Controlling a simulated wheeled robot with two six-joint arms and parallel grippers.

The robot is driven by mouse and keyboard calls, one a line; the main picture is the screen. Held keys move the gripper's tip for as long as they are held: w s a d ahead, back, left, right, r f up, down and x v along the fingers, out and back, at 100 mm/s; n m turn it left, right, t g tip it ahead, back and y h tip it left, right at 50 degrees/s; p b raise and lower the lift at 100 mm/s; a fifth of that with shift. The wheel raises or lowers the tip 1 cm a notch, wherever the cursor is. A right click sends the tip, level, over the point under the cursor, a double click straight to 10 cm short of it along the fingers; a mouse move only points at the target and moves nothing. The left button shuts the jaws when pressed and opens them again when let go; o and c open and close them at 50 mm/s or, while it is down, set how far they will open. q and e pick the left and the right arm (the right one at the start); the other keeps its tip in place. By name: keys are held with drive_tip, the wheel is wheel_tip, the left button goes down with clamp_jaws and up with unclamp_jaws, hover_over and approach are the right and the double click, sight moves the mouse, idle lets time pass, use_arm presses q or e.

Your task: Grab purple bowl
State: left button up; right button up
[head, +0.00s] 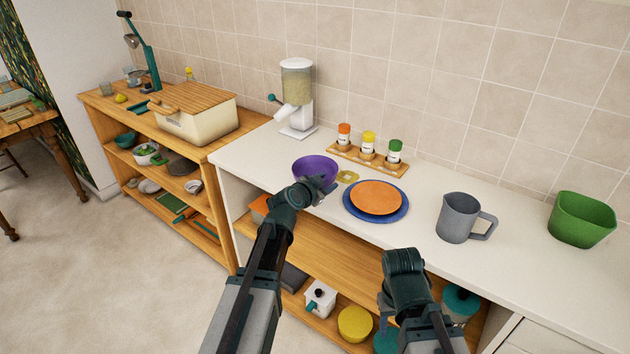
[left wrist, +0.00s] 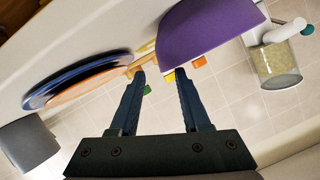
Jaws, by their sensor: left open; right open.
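The purple bowl (head: 313,167) sits upright on the white counter, near its front edge at the left. My left gripper (head: 328,188) is at the front right side of the bowl and covers part of it. In the left wrist view the purple bowl (left wrist: 205,28) fills the upper right. There my left gripper (left wrist: 160,74) is open, with nothing held between its fingers. One fingertip overlaps the bowl's rim; I cannot tell if it touches. My right gripper (head: 388,300) is low in front of the counter, away from the bowl, its fingertips hard to make out.
An orange plate (head: 376,197) on a blue plate (head: 376,214) lies right of the bowl. A spice rack (head: 367,160) and a dispenser (head: 297,95) stand behind. A grey mug (head: 460,218) and a green container (head: 580,218) stand farther right. Open shelves lie below the counter.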

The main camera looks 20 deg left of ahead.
sight(333, 177)
use_arm(q)
drive_tip(key=shift+r+b+x, duration=0.1)
drive_tip(key=shift+b+x, duration=0.25)
drive_tip(key=shift+x, duration=1)
drive_tip(key=shift+r+b+x, duration=0.15)
drive_tip(key=shift+b+x, duration=0.15)
drive_tip(key=shift+x, duration=1.1)
drive_tip(key=shift+r, duration=0.1)
drive_tip(key=shift+c, duration=0.2)
clamp_jaws()
